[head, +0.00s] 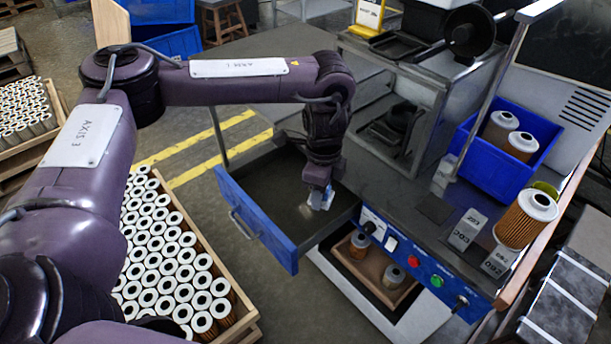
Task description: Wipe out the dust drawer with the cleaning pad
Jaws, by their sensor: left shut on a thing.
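The dust drawer (262,236) is pulled out from the bench, with a blue front and a handle on its left side. Its dark floor (272,190) shows, with a paler patch close to my gripper. My left gripper (321,197) reaches down into the drawer near its right end. It is shut on a small pale blue-white thing, which looks like the cleaning pad (325,201). The fingers and most of the pad are small and partly hidden, so I cannot tell whether the pad touches the drawer floor. My right gripper is not in view.
A control panel (415,262) with buttons borders the drawer on the right. A blue bin (485,182) holding filter cartridges and a single cartridge (526,219) stand on the bench. A wooden crate of cartridges (243,318) sits below the drawer's left side.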

